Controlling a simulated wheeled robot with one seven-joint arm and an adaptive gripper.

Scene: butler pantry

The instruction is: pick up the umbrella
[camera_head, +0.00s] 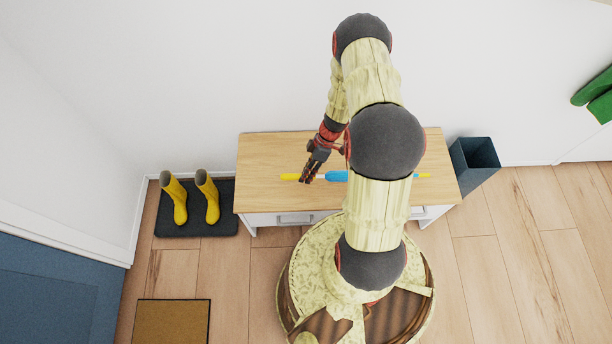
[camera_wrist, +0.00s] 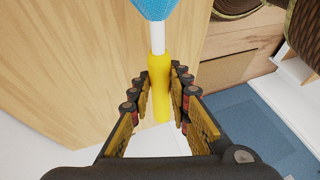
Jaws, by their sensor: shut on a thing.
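The umbrella has a yellow handle, a short white shaft and a blue canopy. In the head view the umbrella (camera_head: 337,176) lies level along the top of the wooden bench (camera_head: 265,150), its middle hidden behind my arm. Its yellow handle (camera_head: 290,177) points left, and a yellow tip shows at the right. My gripper (camera_head: 307,179) is at the handle end. In the wrist view my gripper (camera_wrist: 161,100) has its fingers on both sides of the yellow handle (camera_wrist: 160,85) and is shut on it. I cannot tell whether the umbrella touches the bench top.
Yellow boots (camera_head: 208,198) stand on a dark mat (camera_head: 190,228) left of the bench. A dark blue bin (camera_head: 474,165) stands at its right. A brown doormat (camera_head: 172,320) lies on the floor at the front left. The white wall is close behind the bench.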

